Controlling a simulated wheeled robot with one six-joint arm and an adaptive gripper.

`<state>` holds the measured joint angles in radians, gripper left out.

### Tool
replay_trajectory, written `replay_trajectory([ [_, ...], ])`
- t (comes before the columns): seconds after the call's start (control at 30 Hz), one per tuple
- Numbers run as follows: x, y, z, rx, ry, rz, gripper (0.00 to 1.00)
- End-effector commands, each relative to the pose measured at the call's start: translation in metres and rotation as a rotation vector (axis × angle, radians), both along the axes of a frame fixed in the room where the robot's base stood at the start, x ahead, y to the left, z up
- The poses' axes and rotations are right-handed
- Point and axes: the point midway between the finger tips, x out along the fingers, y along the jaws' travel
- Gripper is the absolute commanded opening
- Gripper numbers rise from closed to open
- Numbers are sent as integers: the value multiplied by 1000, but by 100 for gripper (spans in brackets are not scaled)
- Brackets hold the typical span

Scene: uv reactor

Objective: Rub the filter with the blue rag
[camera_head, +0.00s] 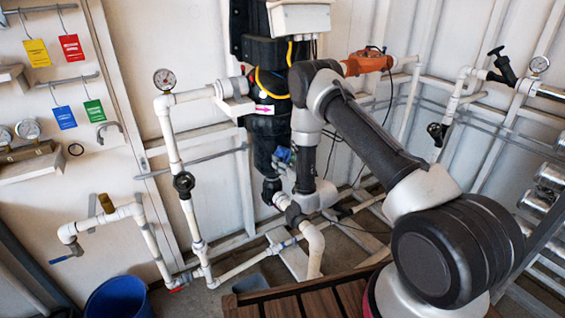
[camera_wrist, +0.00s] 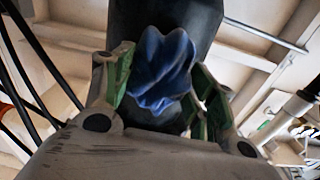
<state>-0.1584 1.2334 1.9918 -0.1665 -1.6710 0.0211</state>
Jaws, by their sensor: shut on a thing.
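The blue rag (camera_wrist: 162,68) is a crumpled dark-blue bundle held between the green-lined fingers of my gripper (camera_wrist: 165,85) in the wrist view. Behind it a dark cylindrical body, the filter (camera_wrist: 205,22), fills the upper middle; the rag overlaps it, and I cannot tell if they touch. In the head view the filter (camera_head: 263,142) is a tall black housing on the back wall. My arm covers part of its right side. A bit of the blue rag (camera_head: 282,154) shows beside the housing's lower part, with my gripper mostly hidden by my wrist.
White pipes with a gauge (camera_head: 164,79) and a dark valve (camera_head: 184,182) stand left of the filter. An orange actuator (camera_head: 367,62) sits on the pipe to the right. A blue bucket (camera_head: 118,298) stands on the floor. Coloured tags (camera_head: 70,47) hang on the left wall.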

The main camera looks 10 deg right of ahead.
Motion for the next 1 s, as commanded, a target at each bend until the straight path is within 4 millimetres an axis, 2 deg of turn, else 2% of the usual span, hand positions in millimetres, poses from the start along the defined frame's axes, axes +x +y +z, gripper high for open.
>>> replay_trajectory([
  [0.2, 6, -22, 0, 0, -1, -3, 38],
  [0.37, 9, -29, 0, 0, 0, -2, 38],
  [0.57, 9, -24, 0, 0, 0, 1, 38],
  [1.0, 0, 12, 1, 1, -2, 2, 38],
])
